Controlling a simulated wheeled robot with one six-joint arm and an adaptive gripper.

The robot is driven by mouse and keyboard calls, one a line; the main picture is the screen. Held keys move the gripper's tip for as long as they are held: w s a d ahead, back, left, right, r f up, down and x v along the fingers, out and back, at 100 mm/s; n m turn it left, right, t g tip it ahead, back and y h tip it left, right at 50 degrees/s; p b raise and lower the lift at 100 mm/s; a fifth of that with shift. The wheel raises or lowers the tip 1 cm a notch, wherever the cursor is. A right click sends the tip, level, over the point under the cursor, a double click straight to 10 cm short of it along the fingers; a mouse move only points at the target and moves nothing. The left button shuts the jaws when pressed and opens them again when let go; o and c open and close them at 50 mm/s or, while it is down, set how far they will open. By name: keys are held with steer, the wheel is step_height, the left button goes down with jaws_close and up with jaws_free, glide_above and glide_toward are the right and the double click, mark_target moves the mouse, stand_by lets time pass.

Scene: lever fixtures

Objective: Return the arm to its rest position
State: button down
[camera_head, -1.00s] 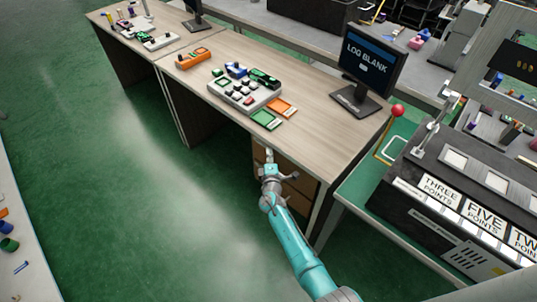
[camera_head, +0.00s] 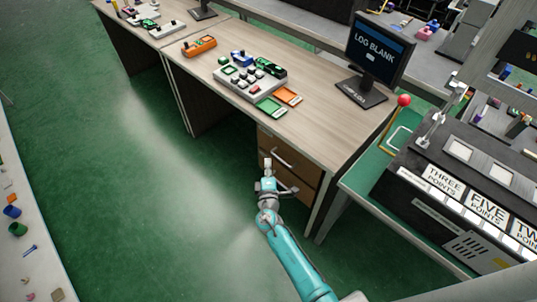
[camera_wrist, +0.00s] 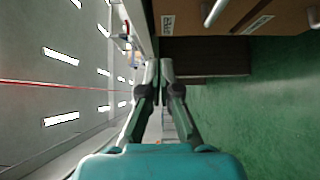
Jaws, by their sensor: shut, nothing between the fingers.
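My teal arm (camera_head: 292,262) reaches up from the bottom of the head view. My gripper (camera_head: 268,163) is at its end, in front of the desk's wooden drawers (camera_head: 290,165) and below the desktop edge. In the wrist view my gripper (camera_wrist: 159,64) has its two fingers close together with nothing between them. The drawers (camera_wrist: 235,15), with metal handles and small labels, are at the top right of that view. In the head picture the gripper appears apart from the drawer handles, but the exact gap is unclear.
The desk (camera_head: 330,125) carries a grey button box (camera_head: 247,85), green and orange trays and a monitor (camera_head: 378,50) reading "LOG BLANK". A lever fixture with a red knob (camera_head: 403,100) stands to the right. The green floor (camera_head: 130,200) at left is clear.

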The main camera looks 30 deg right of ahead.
steer(key=s+a+f+m+g+y, duration=0.2)
steer(key=s+f+y, duration=0.1)
steer(key=s, duration=1.2)
steer(key=s+a+f+m+g+y, duration=0.1)
steer(key=s+a+f+m+y, duration=0.15)
steer(key=s, duration=1.15)
steer(key=s+a+r+m+y, duration=0.2)
steer(key=s+a+r+m, duration=0.15)
steer(key=s+r, duration=0.75)
steer(key=s+r+m+t, duration=0.1)
steer(key=s+r+m, duration=0.4)
steer(key=s+r, duration=0.4)
step_height(320, 180, up, 4)
steer(key=shift+d, duration=0.35)
